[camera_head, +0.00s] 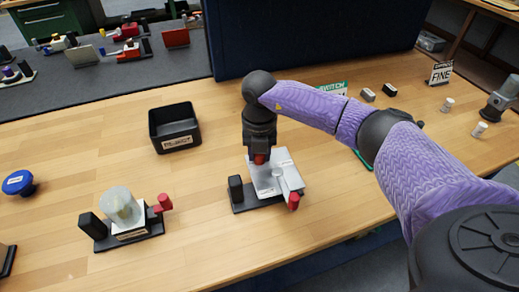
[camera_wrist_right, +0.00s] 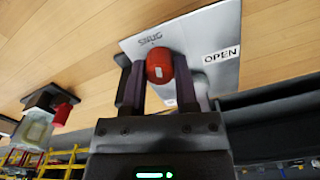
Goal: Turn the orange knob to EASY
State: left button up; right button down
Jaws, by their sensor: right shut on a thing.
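My right gripper (camera_head: 260,152) points down over a white and grey valve unit (camera_head: 268,183) near the table's front. It is shut on the orange-red knob (camera_wrist_right: 160,68), which sits between the two dark fingers in the right wrist view. The knob also shows just under the gripper in the head view (camera_head: 260,159). A small white mark is on the knob. The pale plate (camera_wrist_right: 215,35) around it carries an "OPEN" label (camera_wrist_right: 221,54) and another word that I cannot read surely. I see no EASY marking. My left gripper is not in view.
The valve unit's red handle (camera_head: 293,201) points toward the front. A second unit with a clear cylinder (camera_head: 119,205) stands at left, beside a blue knob (camera_head: 18,182). A black bin (camera_head: 174,128) is behind. A FINE sign (camera_head: 440,73) stands at right. Wood between them is clear.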

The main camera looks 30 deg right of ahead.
jog(key=n, duration=0.4)
jog(key=shift+n, duration=0.3)
jog(key=n, duration=1)
jog(key=shift+n+b, duration=0.3)
jog(key=shift+n, duration=0.1)
jog(key=shift+n+b, duration=0.3)
jog(key=shift+n, duration=1.9)
jog(key=shift+c, duration=1.8)
grip_release()
